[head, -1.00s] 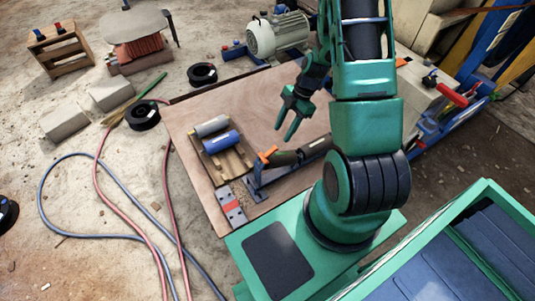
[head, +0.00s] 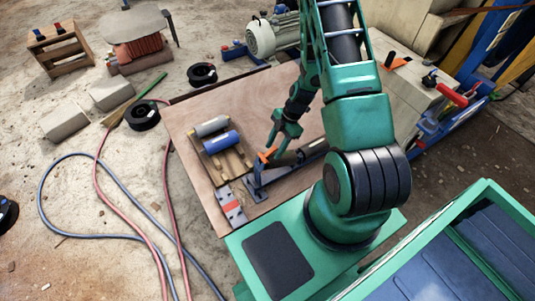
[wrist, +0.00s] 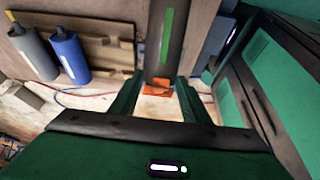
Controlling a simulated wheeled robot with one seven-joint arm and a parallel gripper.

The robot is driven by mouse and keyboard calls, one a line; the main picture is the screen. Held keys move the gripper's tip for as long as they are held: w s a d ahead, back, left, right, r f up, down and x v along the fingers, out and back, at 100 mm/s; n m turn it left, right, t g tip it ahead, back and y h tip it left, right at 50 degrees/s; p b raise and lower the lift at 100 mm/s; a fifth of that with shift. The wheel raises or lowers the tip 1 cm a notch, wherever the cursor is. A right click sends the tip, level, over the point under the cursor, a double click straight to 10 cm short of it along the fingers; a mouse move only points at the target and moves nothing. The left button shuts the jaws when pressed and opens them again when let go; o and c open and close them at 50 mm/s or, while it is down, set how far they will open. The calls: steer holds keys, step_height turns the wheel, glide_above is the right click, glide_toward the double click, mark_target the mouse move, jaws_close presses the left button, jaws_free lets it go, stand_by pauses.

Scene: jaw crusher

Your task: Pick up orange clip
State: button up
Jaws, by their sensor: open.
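The orange clip (head: 266,155) lies on the wooden board, at the left end of a dark tube. In the wrist view the clip (wrist: 158,88) shows between my fingertips, at the near end of the dark cylinder (wrist: 166,35) with a green stripe. My gripper (head: 277,146) is open, pointing down, with its fingertips close to the clip. In the wrist view its two green fingers (wrist: 159,82) stand one on each side of the clip. I cannot tell whether they touch it.
The wooden board (head: 185,125) carries a blue cylinder (head: 221,141) and a grey cylinder (head: 211,126) on a wooden rack, left of the clip. A dark blue metal bracket (head: 256,185) stands just below the clip. Hoses lie on the ground at left.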

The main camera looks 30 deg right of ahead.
steer(key=shift+f, duration=0.1)
jaws_close()
stand_by(0.3)
